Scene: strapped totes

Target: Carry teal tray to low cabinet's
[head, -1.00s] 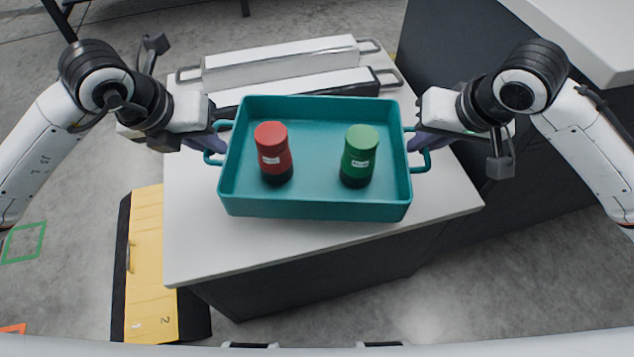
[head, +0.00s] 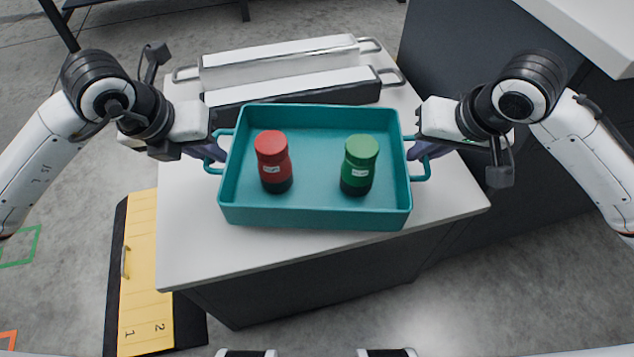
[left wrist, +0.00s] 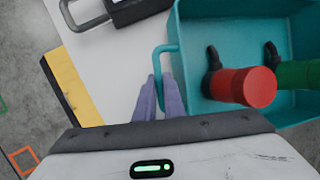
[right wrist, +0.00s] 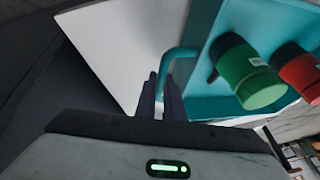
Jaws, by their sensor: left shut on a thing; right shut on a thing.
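The teal tray (head: 316,216) is level over the white top of a low cabinet (head: 200,240) in the head view; I cannot tell whether its bottom touches. A red jar (head: 273,160) and a green jar (head: 359,164) stand upright inside it. My left gripper (head: 212,150) is shut on the tray's left handle, which also shows in the left wrist view (left wrist: 158,60). My right gripper (head: 420,150) is shut on the right handle, also visible in the right wrist view (right wrist: 172,62). The fingertips partly hide both handles.
A yellow numbered panel (head: 140,270) is low at the left. A dark unit with a white top (head: 600,30) stands at the right. Bare top shows in front.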

